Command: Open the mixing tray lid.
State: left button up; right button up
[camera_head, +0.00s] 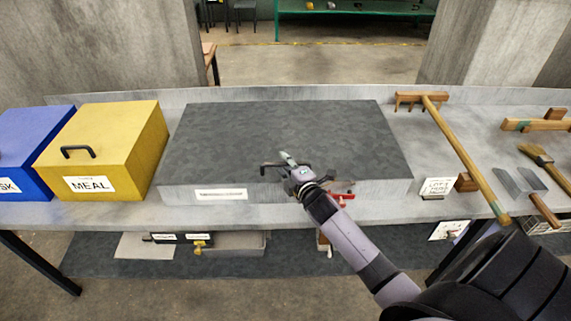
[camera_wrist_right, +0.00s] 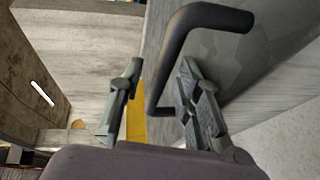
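The mixing tray is a wide grey box in the middle of the bench, with its flat dark grey lid (camera_head: 285,130) lying shut on top. A black bar handle (camera_head: 270,165) sits at the front edge of the lid; it also shows large in the right wrist view (camera_wrist_right: 172,62). My right gripper (camera_head: 290,160) is at this handle, partly covering its right part. In the wrist view its two fingers (camera_wrist_right: 157,95) are spread, with the handle bar between them, closer to the right finger. Contact cannot be told. My left gripper is not in view.
A yellow MEAL bin (camera_head: 110,140) and a blue bin (camera_head: 30,140) stand left of the tray. A long wooden-handled rake (camera_head: 455,140), a brush (camera_head: 540,157) and a scoop (camera_head: 525,185) lie to the right. A low wall (camera_head: 300,94) runs behind.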

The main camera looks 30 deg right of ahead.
jog(key=shift+c, duration=0.3)
grip_shut()
dwell(0.6)
